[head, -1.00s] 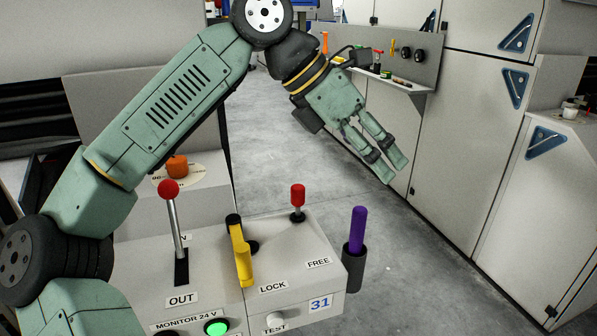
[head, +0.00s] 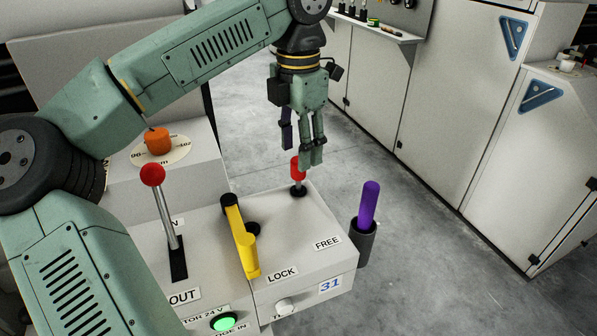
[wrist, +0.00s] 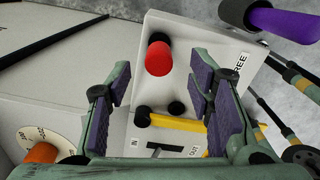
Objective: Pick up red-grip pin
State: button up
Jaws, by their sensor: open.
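The red-grip pin (head: 297,170) stands upright in the far part of the grey control box's top, its lower end in a dark collar. In the wrist view its red grip (wrist: 159,58) shows from above, beyond and between the fingers. My gripper (head: 311,160) points down just above and slightly right of the pin in the head view, partly overlapping it. My gripper is open, with purple pads apart and nothing between them in the wrist view (wrist: 165,80). Whether a finger touches the pin cannot be told.
On the box (head: 215,275) are a yellow handle (head: 240,240), a red-knobbed lever (head: 165,210) and a green lamp (head: 223,322). A purple-grip pin (head: 369,203) sits in a dark holder (head: 363,243) on its right side. An orange knob (head: 157,142) is behind left. Floor lies open beyond.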

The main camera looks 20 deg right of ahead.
aim_at(298, 176)
notch_tip(298, 176, down, 4)
jog(key=shift+f+p, duration=0.2)
jog(key=shift+p, duration=0.15)
jog(key=shift+c, duration=0.3)
grip_shut()
